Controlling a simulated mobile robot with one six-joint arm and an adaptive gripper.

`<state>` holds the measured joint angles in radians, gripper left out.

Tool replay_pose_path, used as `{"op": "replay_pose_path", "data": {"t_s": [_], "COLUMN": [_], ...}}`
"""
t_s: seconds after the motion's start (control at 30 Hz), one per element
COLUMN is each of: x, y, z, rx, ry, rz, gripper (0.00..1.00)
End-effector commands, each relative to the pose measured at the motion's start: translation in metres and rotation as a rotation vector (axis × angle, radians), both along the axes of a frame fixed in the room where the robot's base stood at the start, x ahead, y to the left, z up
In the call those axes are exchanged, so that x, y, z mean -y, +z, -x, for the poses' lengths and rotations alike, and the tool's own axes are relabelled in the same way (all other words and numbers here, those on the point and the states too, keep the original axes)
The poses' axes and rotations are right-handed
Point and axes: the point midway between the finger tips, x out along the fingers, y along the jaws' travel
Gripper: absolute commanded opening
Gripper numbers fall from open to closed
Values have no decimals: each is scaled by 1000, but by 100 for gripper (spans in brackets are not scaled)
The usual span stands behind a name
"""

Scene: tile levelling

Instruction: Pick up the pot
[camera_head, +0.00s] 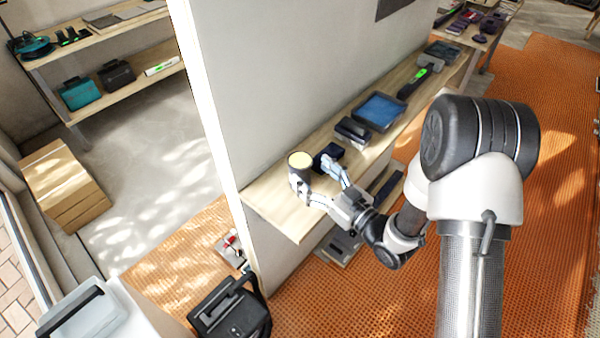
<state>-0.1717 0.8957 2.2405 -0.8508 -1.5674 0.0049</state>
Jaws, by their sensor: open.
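The pot (299,161) is a small grey cylinder with a pale yellow top. It stands upright on the near left end of the wooden shelf (278,212) against the wall. My gripper (318,182) is open and reaches in at the pot from the right. One finger is at the pot's lower front side, and the other is to the pot's right, near a dark blue item. Whether a finger touches the pot cannot be told from this view.
The dark blue item (329,153) sits just right of the pot. A dark box (353,130), a blue tray (379,111) and a green-marked tool (413,83) lie farther along the shelf. The wall (290,70) stands close behind. A black case (232,312) is on the floor below.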

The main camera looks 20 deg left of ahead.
Motion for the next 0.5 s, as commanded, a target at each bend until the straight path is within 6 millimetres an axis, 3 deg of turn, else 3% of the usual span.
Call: {"op": "replay_pose_path", "data": {"t_s": [0.3, 0.5], "x": [-41, -45], "y": [1, 2], "z": [-17, -21], "rx": [2, 0], "ry": [3, -1], "rz": [0, 0], "gripper": [71, 71]}}
